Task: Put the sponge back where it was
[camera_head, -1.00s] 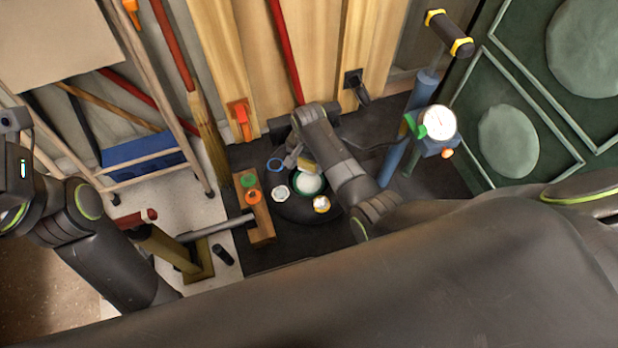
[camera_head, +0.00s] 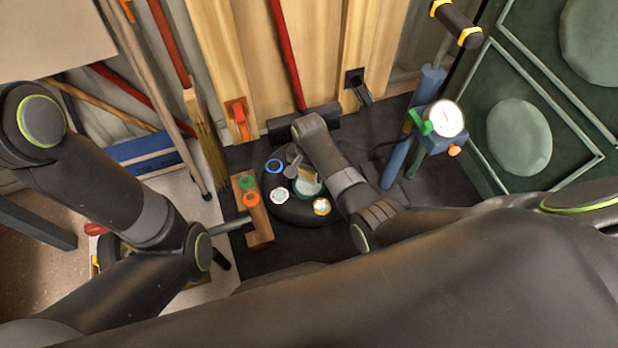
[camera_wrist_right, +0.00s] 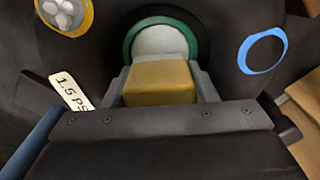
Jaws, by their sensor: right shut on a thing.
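The yellow sponge (camera_head: 310,174) is held between the fingers of my right gripper (camera_head: 297,168), which is shut on it. The right wrist view shows the sponge (camera_wrist_right: 160,82) between the fingers (camera_wrist_right: 162,88), in front of a white disc with a green rim (camera_wrist_right: 160,42). In the head view this green-rimmed disc (camera_head: 307,188) lies just below the sponge, on a round black base (camera_head: 292,212). I cannot tell whether the sponge touches it.
Around the black base are a blue ring (camera_head: 274,166), a white piece (camera_head: 280,195) and a yellow-rimmed piece (camera_head: 322,206). A wooden block (camera_head: 262,233) with green and orange rings stands to the left. A blue pump with a white gauge (camera_head: 443,118) stands to the right.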

